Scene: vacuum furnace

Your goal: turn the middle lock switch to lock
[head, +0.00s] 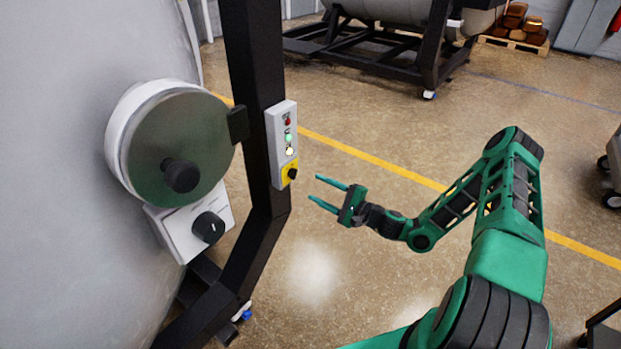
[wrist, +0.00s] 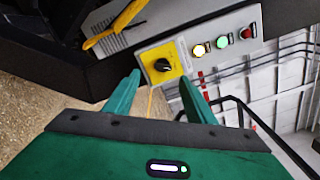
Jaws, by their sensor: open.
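A black rotary switch (head: 292,173) sits on a yellow plate at the bottom of a narrow grey control panel (head: 279,125) on a black post. In the wrist view the switch (wrist: 162,65) appears between and beyond my fingertips, on its yellow plate (wrist: 172,76). Its lock marking is too small to read. My gripper (head: 314,188) is open and empty, its fingers pointing left toward the switch with a gap between. The wrist view shows both green fingers (wrist: 159,80) apart, with the switch ahead of them. A larger black knob (head: 208,227) is on a white box at the furnace.
Red, green and pale yellow lights (head: 289,138) are above the switch. The floor right of the post is open. A yellow handle-like part (wrist: 115,27) shows in the wrist view.

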